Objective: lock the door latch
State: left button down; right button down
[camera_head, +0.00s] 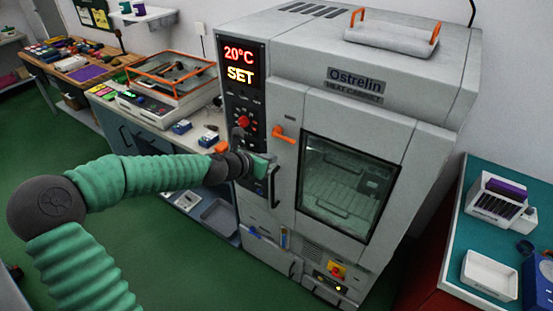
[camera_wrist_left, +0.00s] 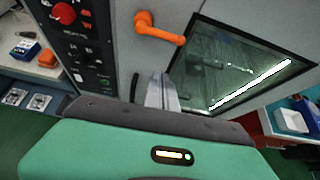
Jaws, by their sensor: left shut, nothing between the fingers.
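The heat cabinet's door (camera_head: 350,185) has a dark window and looks closed. The orange latch handle (camera_head: 284,135) sits on the front, left of the window, and points right with a slight downward tilt. It also shows in the left wrist view (camera_wrist_left: 158,30), above the fingers. A dark vertical door handle (camera_head: 273,187) is below the latch. My left gripper (camera_head: 268,164) is just below the latch, near the top of the door handle. In the left wrist view its fingers (camera_wrist_left: 162,92) are together and empty, apart from the latch. My right gripper is out of view.
A control panel (camera_head: 243,100) with red displays and a red knob stands left of the door. A teal table (camera_head: 465,240) with white containers is at the right.

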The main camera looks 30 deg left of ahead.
pick_arm(q)
jog(key=v, duration=0.2)
jog(key=shift+s+r, duration=0.15)
jog(key=shift+s, duration=0.2)
jog(key=shift+w, duration=0.1)
